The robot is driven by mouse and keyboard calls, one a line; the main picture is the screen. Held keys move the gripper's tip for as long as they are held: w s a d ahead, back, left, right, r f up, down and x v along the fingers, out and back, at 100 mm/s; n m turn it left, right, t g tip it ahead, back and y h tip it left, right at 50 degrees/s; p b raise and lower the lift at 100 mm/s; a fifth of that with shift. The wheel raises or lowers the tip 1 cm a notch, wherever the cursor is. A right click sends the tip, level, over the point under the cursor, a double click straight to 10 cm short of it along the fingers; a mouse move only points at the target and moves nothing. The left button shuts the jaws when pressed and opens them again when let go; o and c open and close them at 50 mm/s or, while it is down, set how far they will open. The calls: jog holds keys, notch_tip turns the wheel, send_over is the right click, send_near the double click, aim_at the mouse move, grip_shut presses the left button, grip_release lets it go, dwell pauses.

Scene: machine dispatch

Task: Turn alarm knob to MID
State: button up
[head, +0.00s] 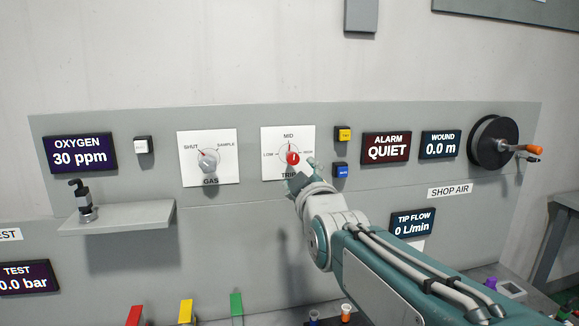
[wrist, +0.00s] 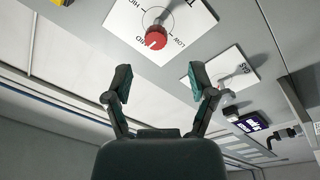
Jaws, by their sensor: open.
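The alarm knob is red (head: 292,157) and sits on a white plate (head: 273,140) marked LOW, MID, HIGH and TRIP. In the wrist view the red knob (wrist: 157,37) stands beyond the fingertips, above the gap between them. Its white mark points to the lower left there, roughly toward the MID label; its exact setting is hard to tell. My gripper (head: 304,174) is just below and right of the knob in the head view, partly covering the plate's lower right. In the wrist view my gripper (wrist: 160,76) is open and empty, apart from the knob.
A grey GAS knob (head: 208,160) is left of the alarm plate. Yellow (head: 343,134) and blue (head: 341,170) buttons are close on its right. The ALARM display (head: 386,148) reads QUIET. A shelf (head: 120,217) juts out at left, and a crank reel (head: 494,143) at right.

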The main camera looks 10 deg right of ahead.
jog(key=shift+s+f, duration=0.15)
jog(key=shift+s, duration=1)
jog(key=shift+s+f, duration=0.1)
jog(key=shift+s, duration=1.05)
jog(key=s+f+m+g, duration=0.9)
jog(key=s+f+g, duration=0.4)
jog(key=s+f, duration=0.8)
notch_tip(320, 180, down, 2)
jog(key=shift+d, duration=0.1)
jog(key=shift+c, duration=0.2)
